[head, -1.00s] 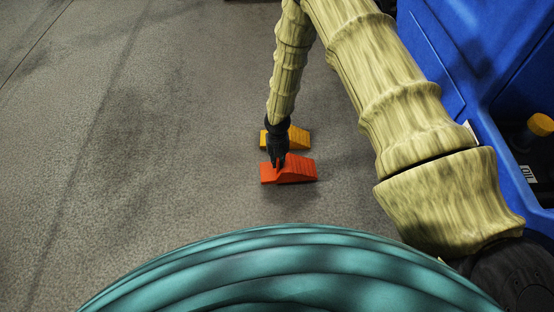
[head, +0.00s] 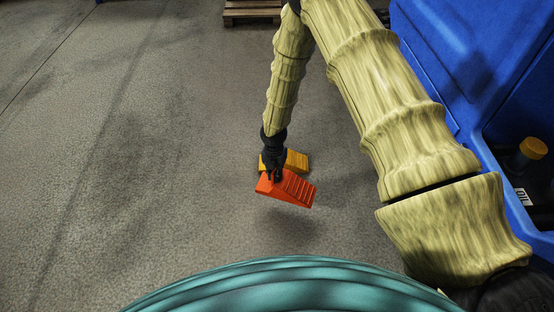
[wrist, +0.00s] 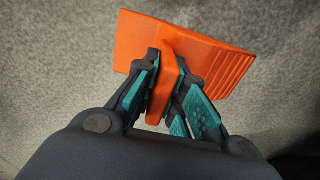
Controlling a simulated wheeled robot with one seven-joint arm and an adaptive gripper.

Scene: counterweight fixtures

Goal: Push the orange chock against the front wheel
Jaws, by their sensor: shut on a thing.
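The orange chock (head: 287,188) is a wedge with a ridged slope, in the middle of the head view. My gripper (head: 274,175) is shut on it. In the wrist view the teal-padded fingers of my gripper (wrist: 168,95) close on an upright orange rib of the chock (wrist: 215,65). The chock is tilted, its right end lower, and its shadow lies apart below it, so it appears held above the floor. No wheel shows in either view.
A yellow chock (head: 296,160) stands on the floor just behind the orange one. A blue body (head: 440,60) with an open compartment is at the right, holding a yellow-capped container (head: 532,149). A wooden pallet (head: 252,12) lies at the back. The grey floor (head: 130,150) to the left is clear.

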